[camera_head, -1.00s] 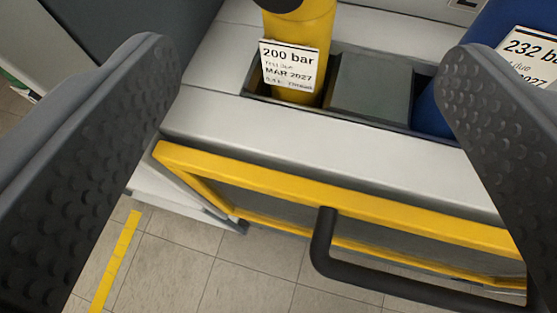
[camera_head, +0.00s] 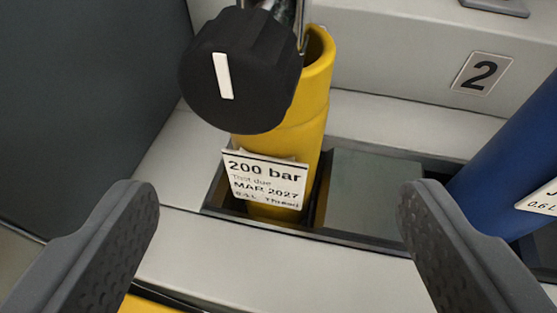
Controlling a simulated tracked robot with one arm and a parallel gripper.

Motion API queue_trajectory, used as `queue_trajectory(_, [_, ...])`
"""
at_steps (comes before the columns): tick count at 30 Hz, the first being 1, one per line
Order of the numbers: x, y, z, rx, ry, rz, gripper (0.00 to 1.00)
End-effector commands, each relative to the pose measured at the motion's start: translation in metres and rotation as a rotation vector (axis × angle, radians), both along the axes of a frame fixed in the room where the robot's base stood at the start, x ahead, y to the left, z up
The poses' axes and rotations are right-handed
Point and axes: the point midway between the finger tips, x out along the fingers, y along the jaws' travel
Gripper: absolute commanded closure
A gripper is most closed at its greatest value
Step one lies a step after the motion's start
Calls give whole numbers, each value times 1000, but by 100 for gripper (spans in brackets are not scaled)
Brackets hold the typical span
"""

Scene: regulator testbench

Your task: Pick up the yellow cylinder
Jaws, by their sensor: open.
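The yellow cylinder (camera_head: 309,125) stands upright in a dark recessed slot of the bench, left of the picture's middle. A black knob (camera_head: 240,72) with a white mark sits at its top and hides part of it. A white tag (camera_head: 265,180) reading "200 bar" and "MAR 2027" hangs on its front. My gripper (camera_head: 275,205) is open, with one dark studded finger at the lower left and one at the lower right. The cylinder is between the finger lines in the picture but beyond the fingertips, and nothing is held.
A blue cylinder (camera_head: 515,165) stands at the right, partly behind my right finger's side. An empty part of the dark tray (camera_head: 370,190) lies between the two cylinders. A grey panel (camera_head: 90,90) rises at the left. A plate marked "2" (camera_head: 482,73) is on the back wall.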

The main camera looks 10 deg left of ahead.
Motion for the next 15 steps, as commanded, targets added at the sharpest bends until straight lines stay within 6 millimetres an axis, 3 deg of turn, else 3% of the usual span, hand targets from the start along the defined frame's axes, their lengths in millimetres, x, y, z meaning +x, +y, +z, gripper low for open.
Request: queue_trajectory(15, [39, 8, -19, 1, 3, 1, 25])
